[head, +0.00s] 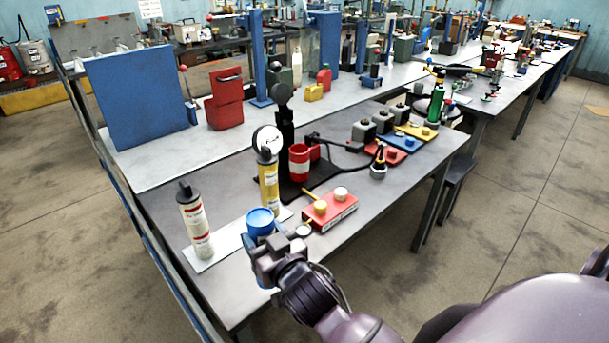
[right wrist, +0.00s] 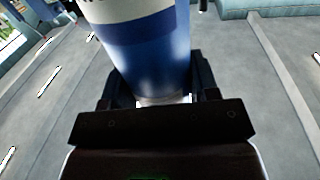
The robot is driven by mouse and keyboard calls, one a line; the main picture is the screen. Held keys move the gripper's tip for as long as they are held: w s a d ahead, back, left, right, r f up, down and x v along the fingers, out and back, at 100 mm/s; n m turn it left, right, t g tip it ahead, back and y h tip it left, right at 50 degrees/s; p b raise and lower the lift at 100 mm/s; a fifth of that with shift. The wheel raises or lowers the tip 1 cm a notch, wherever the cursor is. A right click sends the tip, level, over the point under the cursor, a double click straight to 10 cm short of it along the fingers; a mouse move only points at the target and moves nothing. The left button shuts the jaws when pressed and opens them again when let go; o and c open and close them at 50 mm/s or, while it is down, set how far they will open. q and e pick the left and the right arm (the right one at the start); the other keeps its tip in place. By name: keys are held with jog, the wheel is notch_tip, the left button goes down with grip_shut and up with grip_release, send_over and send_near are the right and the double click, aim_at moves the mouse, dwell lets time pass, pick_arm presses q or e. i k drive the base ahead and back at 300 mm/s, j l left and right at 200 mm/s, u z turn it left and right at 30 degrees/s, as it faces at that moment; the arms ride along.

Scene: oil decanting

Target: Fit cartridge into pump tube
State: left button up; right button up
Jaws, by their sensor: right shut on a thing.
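My right gripper (head: 272,250) is at the front of the grey bench, shut on a blue cartridge (head: 260,217). The cartridge's blue round end faces up toward the head camera. In the right wrist view the blue-and-white cartridge (right wrist: 150,50) sits between the two fingers (right wrist: 157,88). A red tube (head: 299,162), which looks like the pump tube, stands on a black base beyond and to the right of the gripper, apart from the held cartridge. A black pump column (head: 285,125) rises behind it. My left gripper is not in view.
A white cartridge (head: 194,222) and a yellow cartridge (head: 269,182) stand upright along a pale tray (head: 228,242) beside the gripper. A round gauge (head: 267,140) shows behind the yellow cartridge. The bench's right front is clear.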

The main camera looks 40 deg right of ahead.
aim_at(299, 176)
jog(key=l+u, duration=0.1)
jog(key=l, duration=0.95)
jog(key=k+l, duration=0.15)
jog(key=l, duration=0.9)
jog(key=i+u, duration=0.05)
